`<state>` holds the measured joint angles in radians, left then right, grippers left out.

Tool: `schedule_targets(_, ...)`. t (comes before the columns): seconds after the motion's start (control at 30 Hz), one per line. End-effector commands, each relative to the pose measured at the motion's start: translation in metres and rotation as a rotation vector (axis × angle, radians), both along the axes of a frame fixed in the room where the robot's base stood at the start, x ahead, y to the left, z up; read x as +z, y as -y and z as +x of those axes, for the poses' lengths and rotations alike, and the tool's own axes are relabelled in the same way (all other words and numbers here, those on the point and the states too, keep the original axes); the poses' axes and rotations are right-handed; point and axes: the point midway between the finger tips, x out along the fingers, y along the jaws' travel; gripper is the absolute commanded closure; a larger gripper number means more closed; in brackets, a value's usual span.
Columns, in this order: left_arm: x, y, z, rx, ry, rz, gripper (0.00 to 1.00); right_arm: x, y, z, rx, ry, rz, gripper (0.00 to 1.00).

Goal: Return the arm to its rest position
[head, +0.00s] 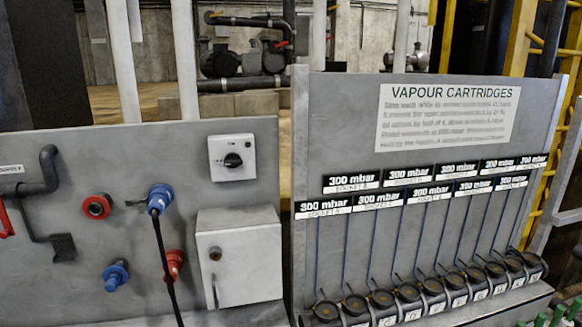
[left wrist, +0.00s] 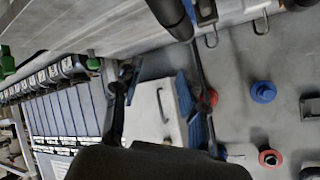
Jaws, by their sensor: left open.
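My left gripper (left wrist: 154,80) shows in the left wrist view, its dark fingers spread apart with nothing between them. The white cabinet (left wrist: 152,115) lies behind the gap between the fingers. No arm or gripper of mine shows in the head view. The right gripper is in neither view.
A grey panel (head: 60,158) carries a rotary switch (head: 232,158), the white cabinet (head: 238,262), red and blue connectors, and a blue plug (head: 160,198) with a hanging black cable. Right of it, the vapour cartridges board (head: 340,115) stands above a row of dark cartridges (head: 408,292).

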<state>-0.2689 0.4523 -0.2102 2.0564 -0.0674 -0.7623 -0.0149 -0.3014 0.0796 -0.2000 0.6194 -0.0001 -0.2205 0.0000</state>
Motion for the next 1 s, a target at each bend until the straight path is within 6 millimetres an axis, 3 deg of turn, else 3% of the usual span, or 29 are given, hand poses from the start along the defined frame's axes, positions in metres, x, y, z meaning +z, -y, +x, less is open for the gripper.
schedule_targets(0.03,-0.006,0.009,-0.025,0.045,-0.077,-0.042,0.58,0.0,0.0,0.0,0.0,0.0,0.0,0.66)
schedule_targets(0.2,-0.018,0.024,-0.087,0.152,-0.288,-0.117,0.58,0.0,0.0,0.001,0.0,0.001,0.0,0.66)
schedule_targets(0.7,-0.011,0.048,-0.217,0.322,-0.686,-0.245,0.58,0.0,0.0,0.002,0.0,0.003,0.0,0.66)
schedule_targets(1.0,-0.092,0.049,-0.199,0.318,-0.704,-0.23,0.58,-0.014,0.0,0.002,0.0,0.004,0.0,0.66)
